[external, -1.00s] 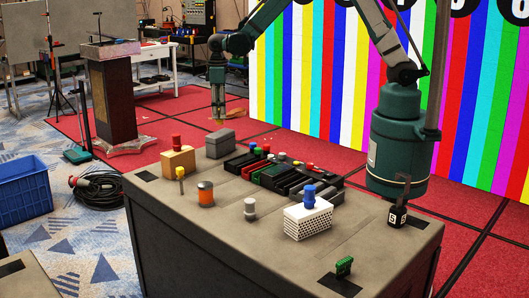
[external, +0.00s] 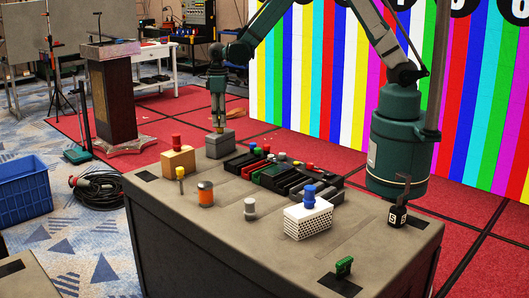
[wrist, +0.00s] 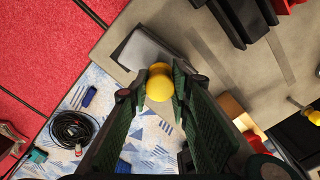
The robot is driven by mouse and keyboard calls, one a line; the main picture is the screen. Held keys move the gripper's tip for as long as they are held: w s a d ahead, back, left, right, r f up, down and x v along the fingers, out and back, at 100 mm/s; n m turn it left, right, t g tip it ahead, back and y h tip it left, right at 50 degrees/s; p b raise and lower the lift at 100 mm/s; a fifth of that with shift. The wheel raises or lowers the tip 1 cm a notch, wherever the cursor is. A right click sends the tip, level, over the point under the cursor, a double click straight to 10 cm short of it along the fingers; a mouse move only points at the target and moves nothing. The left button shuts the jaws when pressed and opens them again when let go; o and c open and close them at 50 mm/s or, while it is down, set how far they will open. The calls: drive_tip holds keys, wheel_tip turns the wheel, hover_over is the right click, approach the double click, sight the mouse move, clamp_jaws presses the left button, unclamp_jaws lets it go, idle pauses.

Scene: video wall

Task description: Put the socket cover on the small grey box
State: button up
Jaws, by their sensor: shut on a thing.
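The small grey box (external: 220,145) stands at the far left of the grey table in the external view. It also shows in the wrist view (wrist: 140,48), just beyond my fingertips. My gripper (external: 218,127) points down over the box and is shut. In the wrist view its fingers hold a yellow round piece (wrist: 160,84), probably the socket cover. The piece appears near the box edge in the wrist view. In the external view only a trace of yellow shows at the box top, and I cannot tell whether they touch.
A tan box (external: 178,162) with a red knob stands close beside the grey box. A yellow-topped post (external: 180,174), an orange cylinder (external: 205,194) and a small grey cylinder (external: 249,207) stand in front. Black trays (external: 270,172) and a white perforated box (external: 307,222) lie to the right.

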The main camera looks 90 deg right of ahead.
drive_tip(key=shift+f, duration=0.2)
drive_tip(key=o, duration=0.7)
drive_tip(key=shift+r, duration=0.2)
wheel_tip(320, 180, up, 12)
drive_tip(key=shift+r+p, duration=0.1)
drive_tip(key=shift+p, duration=0.35)
idle(0.3)
